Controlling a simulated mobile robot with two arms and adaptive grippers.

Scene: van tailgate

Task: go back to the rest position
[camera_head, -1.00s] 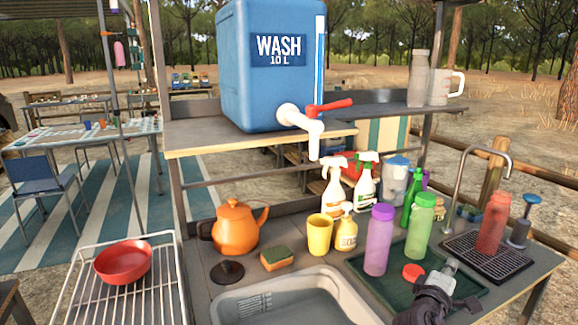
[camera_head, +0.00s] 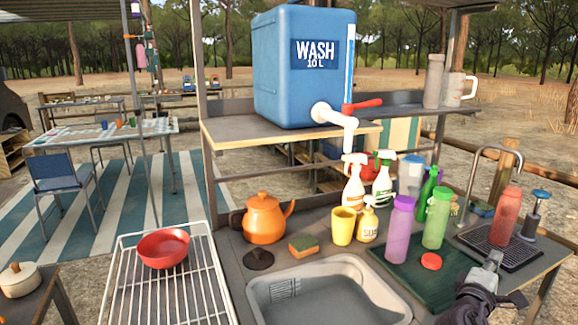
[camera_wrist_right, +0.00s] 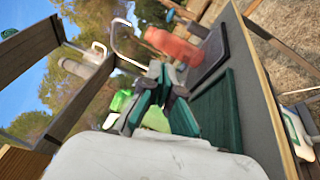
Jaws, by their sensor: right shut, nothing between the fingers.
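My right gripper (camera_head: 492,262) is at the lower right of the head view, above the front right part of the counter, near the green tray (camera_head: 405,262). It is shut with nothing between its fingers. In the right wrist view the gripper (camera_wrist_right: 157,72) points toward the red bottle (camera_wrist_right: 172,46), with a gap that I cannot judge. In the head view the red bottle (camera_head: 505,215) stands upright on the black drip mat (camera_head: 520,256), beyond the gripper. My left gripper is not in view.
The purple bottle (camera_head: 398,228), green bottle (camera_head: 436,218) and red cap (camera_head: 431,261) are on the tray left of my gripper. The water container (camera_head: 300,70) stands on the shelf above.

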